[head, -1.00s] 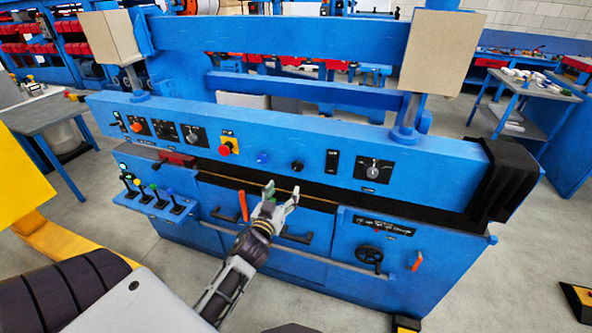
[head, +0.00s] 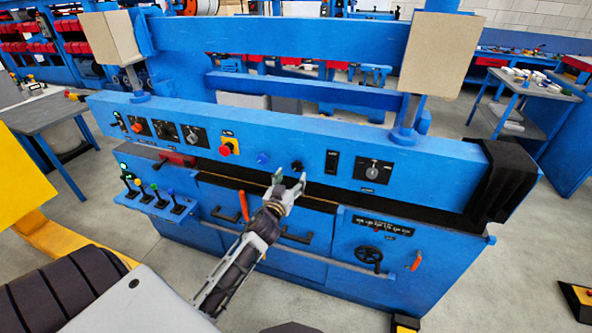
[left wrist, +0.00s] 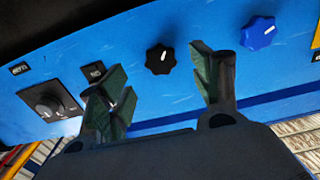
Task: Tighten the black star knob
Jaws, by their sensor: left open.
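The black star knob (head: 297,166) sits on the upper blue panel of the machine, right of the blue star knob (head: 262,159). In the left wrist view the black star knob (left wrist: 160,59) has a white pointer line and shows between the fingers, beyond them. The blue star knob (left wrist: 258,33) is to its right there. My left gripper (head: 288,182) is open and empty, just below and in front of the black star knob in the head view. In the left wrist view its fingers (left wrist: 160,92) are spread apart, and nothing is between them. My right gripper is not in view.
A red knob on a yellow plate (head: 227,147) is left of the blue knob. A black switch (head: 332,161) and a dial (head: 373,170) are to the right. Levers (head: 155,195) stand at the left; a handwheel (head: 369,255) is lower right.

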